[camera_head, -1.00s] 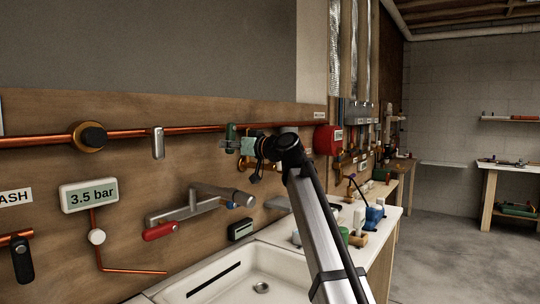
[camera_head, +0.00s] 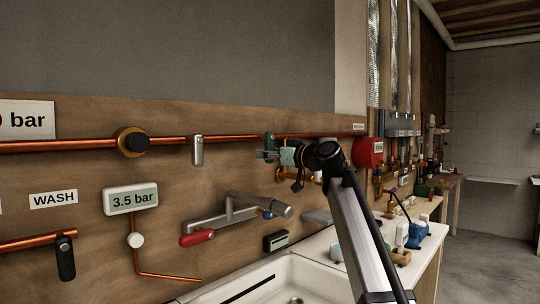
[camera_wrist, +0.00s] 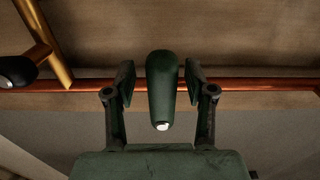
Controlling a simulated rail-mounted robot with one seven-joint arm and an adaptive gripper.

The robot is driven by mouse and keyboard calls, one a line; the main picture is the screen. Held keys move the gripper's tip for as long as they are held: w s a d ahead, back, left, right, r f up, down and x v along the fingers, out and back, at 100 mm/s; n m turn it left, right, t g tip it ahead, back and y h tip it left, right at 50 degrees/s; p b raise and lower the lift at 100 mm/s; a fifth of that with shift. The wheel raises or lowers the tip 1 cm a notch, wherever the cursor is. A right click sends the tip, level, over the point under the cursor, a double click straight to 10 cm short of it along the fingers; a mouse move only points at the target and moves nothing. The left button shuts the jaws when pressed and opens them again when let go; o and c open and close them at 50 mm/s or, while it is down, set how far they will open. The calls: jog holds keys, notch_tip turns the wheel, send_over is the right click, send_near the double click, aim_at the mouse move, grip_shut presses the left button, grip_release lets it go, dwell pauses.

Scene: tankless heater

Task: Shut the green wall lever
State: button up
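The green lever (camera_wrist: 161,85) hangs across the copper pipe in the wrist view, with a pale round tip at its lower end. My gripper (camera_wrist: 159,82) is open, with one dark finger on each side of the lever. A narrow gap shows between the lever and each finger, so it is not gripped. In the head view the green lever (camera_head: 269,142) is on the wall pipe, partly hidden by my gripper (camera_head: 265,154), which reaches it from the right.
A grey lever (camera_head: 197,150) and a black-and-brass knob (camera_head: 131,142) sit on the same pipe to the left. A red round object (camera_head: 368,152) is to the right. A faucet with a red handle (camera_head: 198,237) and a sink (camera_head: 300,275) are below.

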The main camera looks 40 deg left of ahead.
jog(key=shift+d, duration=0.15)
jog(key=d, duration=1.1)
jog(key=shift+d, duration=0.4)
